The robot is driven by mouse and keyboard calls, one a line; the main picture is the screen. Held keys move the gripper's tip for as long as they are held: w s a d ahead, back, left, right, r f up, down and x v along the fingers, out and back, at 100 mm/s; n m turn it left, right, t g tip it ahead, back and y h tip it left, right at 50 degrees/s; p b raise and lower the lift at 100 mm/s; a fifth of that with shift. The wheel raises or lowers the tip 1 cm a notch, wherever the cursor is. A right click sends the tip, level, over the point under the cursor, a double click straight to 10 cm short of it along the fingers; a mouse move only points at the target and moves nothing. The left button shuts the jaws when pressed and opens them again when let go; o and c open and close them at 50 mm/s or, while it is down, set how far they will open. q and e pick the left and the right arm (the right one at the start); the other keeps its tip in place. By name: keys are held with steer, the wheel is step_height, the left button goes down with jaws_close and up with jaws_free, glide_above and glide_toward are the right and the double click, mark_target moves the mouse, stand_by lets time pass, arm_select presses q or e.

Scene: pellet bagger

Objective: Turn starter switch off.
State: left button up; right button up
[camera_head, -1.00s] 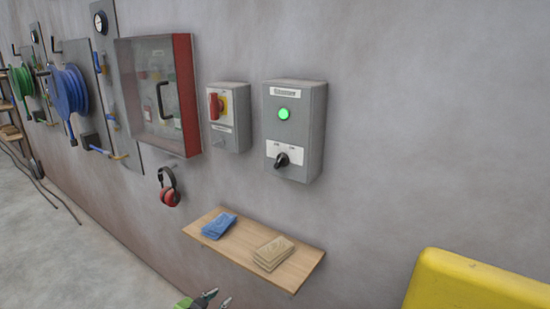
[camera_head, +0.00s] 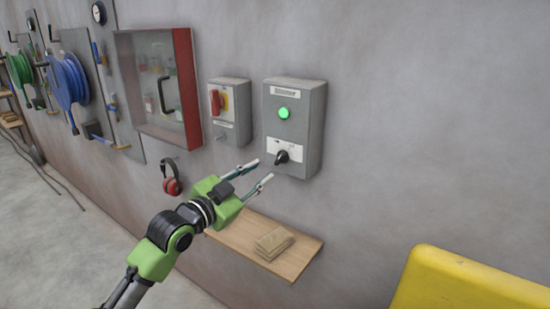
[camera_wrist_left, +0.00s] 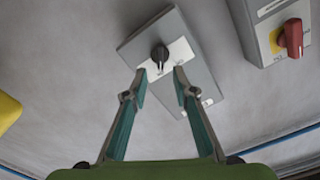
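The starter box (camera_head: 296,125) is a grey box on the wall with a lit green lamp (camera_head: 284,113) and a black rotary switch (camera_head: 282,157) on a white plate low on its front. In the left wrist view the black switch (camera_wrist_left: 160,54) lies just beyond and between the fingertips. My left gripper (camera_head: 258,172) is open and empty, in front of and a little left of the switch, seemingly apart from it. In the left wrist view its two fingers (camera_wrist_left: 160,82) are spread. My right gripper is not in view.
A grey box with a red and yellow switch (camera_head: 217,102) hangs left of the starter box. Red ear defenders (camera_head: 171,180) hang below a red-sided glass cabinet (camera_head: 183,90). A wooden shelf (camera_head: 300,262) juts out below, with a brown cloth stack (camera_head: 273,241). A yellow object (camera_head: 465,280) stands at right.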

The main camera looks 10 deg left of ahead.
mark_target(278, 160)
arm_select(q)
steer(key=p+x, duration=0.2)
steer(key=x, duration=0.6)
jaws_close()
